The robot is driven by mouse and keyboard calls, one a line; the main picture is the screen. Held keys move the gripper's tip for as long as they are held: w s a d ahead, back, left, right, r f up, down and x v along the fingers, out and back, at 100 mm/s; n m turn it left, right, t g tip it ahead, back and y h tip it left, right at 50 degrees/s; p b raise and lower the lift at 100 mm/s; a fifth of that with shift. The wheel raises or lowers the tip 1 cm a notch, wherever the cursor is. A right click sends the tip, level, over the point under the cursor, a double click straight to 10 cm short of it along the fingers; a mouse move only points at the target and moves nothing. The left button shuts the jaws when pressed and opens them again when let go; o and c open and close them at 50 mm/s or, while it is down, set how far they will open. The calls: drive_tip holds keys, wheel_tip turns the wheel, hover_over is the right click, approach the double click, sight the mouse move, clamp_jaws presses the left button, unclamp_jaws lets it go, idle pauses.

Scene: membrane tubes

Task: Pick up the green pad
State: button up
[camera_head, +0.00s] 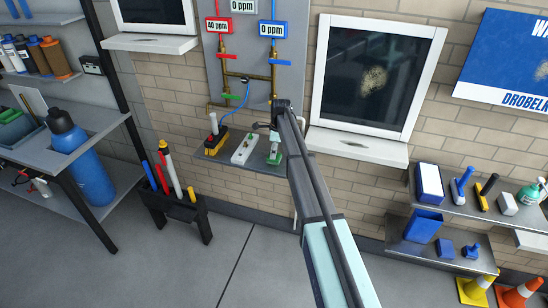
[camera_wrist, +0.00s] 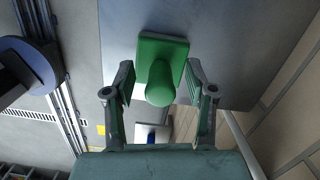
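The green pad (camera_wrist: 150,48) has a flat square plate and a rounded green handle (camera_wrist: 160,85). In the wrist view it sits against a grey metal shelf surface. My gripper (camera_wrist: 159,76) is open. Its two fingers stand to the left and right of the handle, with a visible gap on each side. In the head view the green pad (camera_head: 275,158) is on the small grey wall shelf (camera_head: 215,155), at its right end. My gripper (camera_head: 274,124) is just above it there. The arm hides part of the shelf's right side.
A white block (camera_head: 244,148) and a black and yellow pad (camera_head: 215,142) stand left of the green pad. Pipes with a green valve handle (camera_head: 230,101) run on the panel above. A window sill (camera_head: 358,146) is to the right.

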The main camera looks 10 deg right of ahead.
clamp_jaws()
wheel_tip(320, 180, up, 20)
drive_tip(key=b, duration=0.5)
idle(0.3)
drive_tip(key=c, duration=0.9)
unclamp_jaws()
clamp_jaws()
drive_tip(key=shift+r, duration=0.15)
drive_tip(key=shift+p, duration=0.5)
